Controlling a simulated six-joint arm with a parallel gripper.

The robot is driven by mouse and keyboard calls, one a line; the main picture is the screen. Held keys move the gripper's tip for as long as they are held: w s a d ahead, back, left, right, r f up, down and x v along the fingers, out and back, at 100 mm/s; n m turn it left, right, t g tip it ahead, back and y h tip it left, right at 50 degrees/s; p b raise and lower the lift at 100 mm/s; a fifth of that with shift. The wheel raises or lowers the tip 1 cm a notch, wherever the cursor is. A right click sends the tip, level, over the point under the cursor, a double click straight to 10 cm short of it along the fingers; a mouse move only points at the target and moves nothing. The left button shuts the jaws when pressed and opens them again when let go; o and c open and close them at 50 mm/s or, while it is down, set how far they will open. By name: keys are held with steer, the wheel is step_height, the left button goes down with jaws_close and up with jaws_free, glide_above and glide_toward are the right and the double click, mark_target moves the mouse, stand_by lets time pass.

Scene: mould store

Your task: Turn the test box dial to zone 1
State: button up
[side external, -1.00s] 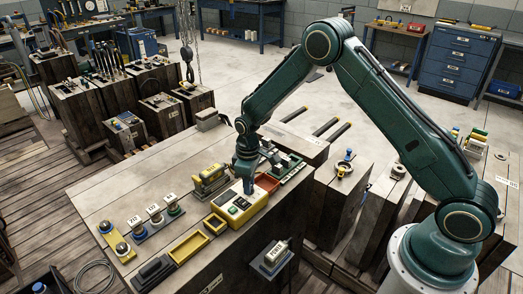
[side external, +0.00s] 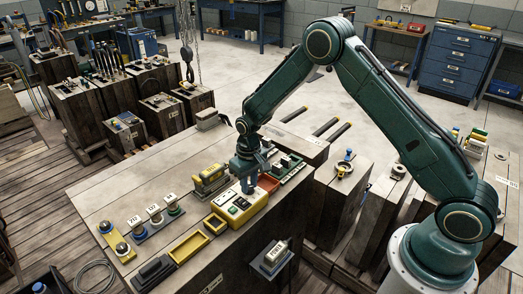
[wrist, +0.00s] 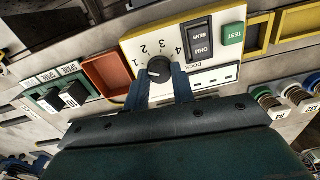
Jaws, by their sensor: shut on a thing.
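The test box (side external: 252,214) is yellow with a pale top and stands on the wooden bench. In the wrist view its white panel (wrist: 196,57) carries a black round dial (wrist: 158,69), with the numbers 1 to 4 in an arc around it. A pale mark on the dial lies to its left, on the side of the 1; its exact aim is hard to tell. My gripper (wrist: 160,76) has its blue fingers on either side of the dial and is shut on it. In the side view my gripper (side external: 248,187) points down onto the box and hides the dial.
Yellow trays (side external: 188,248) and a yellow instrument (side external: 209,181) are close by.

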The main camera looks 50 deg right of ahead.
mark_target(250, 186)
steer(key=o, duration=1)
steer(key=shift+r, duration=0.2)
step_height(250, 186, up, 14)
steer(key=shift+d+f, duration=0.15)
steer(key=shift+f, duration=0.1)
steer(key=shift+r, duration=0.1)
